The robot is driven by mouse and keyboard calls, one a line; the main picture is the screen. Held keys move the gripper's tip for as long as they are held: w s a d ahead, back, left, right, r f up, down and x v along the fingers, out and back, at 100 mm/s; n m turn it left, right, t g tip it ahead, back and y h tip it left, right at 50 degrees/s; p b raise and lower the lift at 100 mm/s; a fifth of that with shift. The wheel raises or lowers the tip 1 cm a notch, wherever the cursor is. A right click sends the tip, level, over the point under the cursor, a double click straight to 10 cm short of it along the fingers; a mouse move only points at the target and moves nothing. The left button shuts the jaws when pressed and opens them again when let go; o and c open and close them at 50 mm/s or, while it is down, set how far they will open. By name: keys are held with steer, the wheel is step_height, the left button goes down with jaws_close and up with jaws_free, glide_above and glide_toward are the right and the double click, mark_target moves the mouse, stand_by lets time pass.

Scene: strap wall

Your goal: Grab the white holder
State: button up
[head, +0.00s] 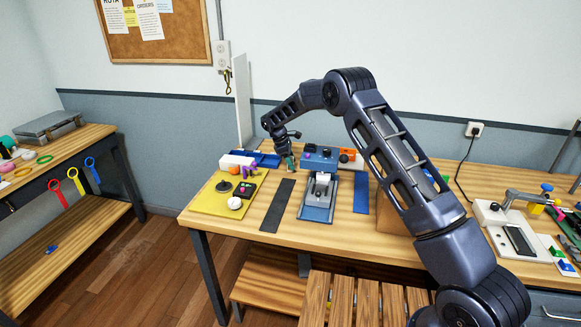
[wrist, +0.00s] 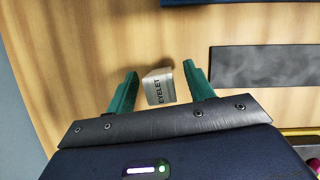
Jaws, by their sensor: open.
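A small pale grey-white block marked "EYELET" (wrist: 159,90) is in the wrist view, the likely white holder. It sits between the two teal fingers of my gripper (wrist: 161,71), with a narrow gap on each side. The gripper is open and holds nothing. In the head view my gripper (head: 288,161) points down at the back of the table, behind the dark strap and left of the blue press. I cannot make the block out there.
A dark strap (head: 278,205) lies in front of my gripper; it also shows in the wrist view (wrist: 262,66). The blue press (head: 318,205) stands close on the right. A yellow board (head: 208,200) and a white box (head: 232,160) are on the left.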

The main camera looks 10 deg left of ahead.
steer(key=shift+d+f, duration=0.2)
steer(key=shift+f, duration=0.3)
steer(key=shift+c, duration=0.4)
steer(key=c, duration=1)
steer(key=shift+r, duration=0.1)
steer(key=shift+c, duration=0.2)
